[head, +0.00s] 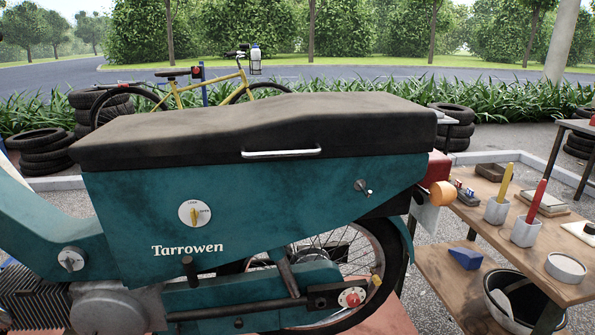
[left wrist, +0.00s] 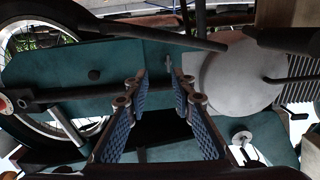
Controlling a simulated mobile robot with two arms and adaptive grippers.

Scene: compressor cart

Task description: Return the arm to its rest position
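My left gripper (left wrist: 159,76) shows in the left wrist view. Its two blue-padded fingers stand apart with nothing between them. Beyond its fingertips is the lower side of a teal motorbike (left wrist: 80,75), with a round grey engine cover (left wrist: 235,75) to the right, and the picture looks upside down. No part of my arms shows clearly in the head view, and my right gripper is in neither view. In the head view the teal motorbike (head: 290,215), lettered "Tarrowen", fills the middle, with its black seat (head: 260,130) closed on top.
A wooden bench (head: 510,205) at the right holds cups with a yellow and a red tool. A black bucket (head: 515,300) and a blue wedge (head: 465,258) are on or by its lower shelf. Tyres (head: 45,150) and a yellow bicycle (head: 215,90) stand behind the motorbike.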

